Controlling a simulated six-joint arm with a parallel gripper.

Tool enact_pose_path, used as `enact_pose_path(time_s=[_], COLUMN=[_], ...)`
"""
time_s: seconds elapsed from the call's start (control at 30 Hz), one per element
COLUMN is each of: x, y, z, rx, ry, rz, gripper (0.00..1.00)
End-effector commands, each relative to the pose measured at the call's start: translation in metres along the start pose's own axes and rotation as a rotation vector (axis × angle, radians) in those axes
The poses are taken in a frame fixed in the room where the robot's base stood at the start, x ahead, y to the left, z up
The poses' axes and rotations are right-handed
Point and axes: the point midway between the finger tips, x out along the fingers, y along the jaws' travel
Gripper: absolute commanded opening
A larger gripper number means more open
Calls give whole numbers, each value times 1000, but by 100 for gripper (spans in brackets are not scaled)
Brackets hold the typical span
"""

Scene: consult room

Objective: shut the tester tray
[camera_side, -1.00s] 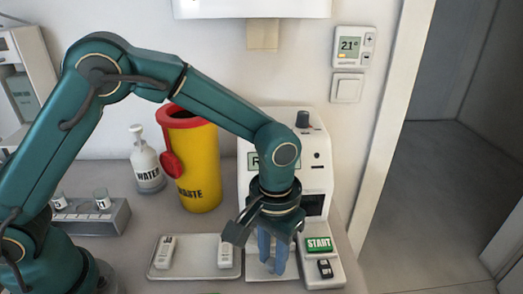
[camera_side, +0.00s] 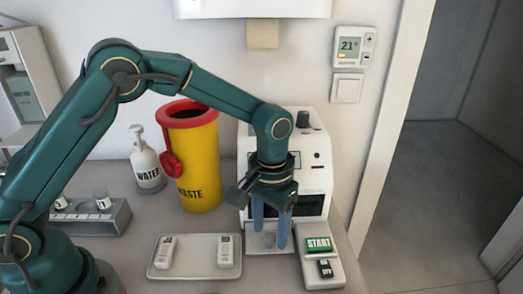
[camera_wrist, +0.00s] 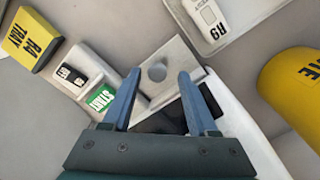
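The white tester (camera_side: 318,178) stands against the wall, with a dark opening in its front. Its tray (camera_side: 250,246) sticks out below that opening and carries a round grey spot; the tray also shows in the wrist view (camera_wrist: 188,60). My gripper (camera_side: 270,238) points down over the tray, close to the tester's front. In the wrist view my gripper (camera_wrist: 158,78) has its two blue fingers apart with nothing held between them, and the round spot shows just past the tips. I cannot tell whether a finger touches the tray. The gripper body hides part of the tester.
A panel with a green START button (camera_side: 319,244) and a dark switch (camera_side: 325,268) sits right of the tray. A shallow dish (camera_side: 196,268) with two white cartridges lies left. The yellow waste bin (camera_side: 198,170) and water bottle (camera_side: 147,160) stand behind. A yellow-black block (camera_wrist: 32,38) shows in the wrist view.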

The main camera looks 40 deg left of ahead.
Motion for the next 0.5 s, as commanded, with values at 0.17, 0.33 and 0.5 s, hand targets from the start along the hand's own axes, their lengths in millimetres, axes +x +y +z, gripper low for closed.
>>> enact_pose_path(time_s=[0.17,0.33,0.5], x=[-12,-36,-50], y=[1,0,0], z=[-1,-1,-1], rx=[0,0,0], ry=[4,5,3], rz=[2,1,1], gripper=[59,59,59])
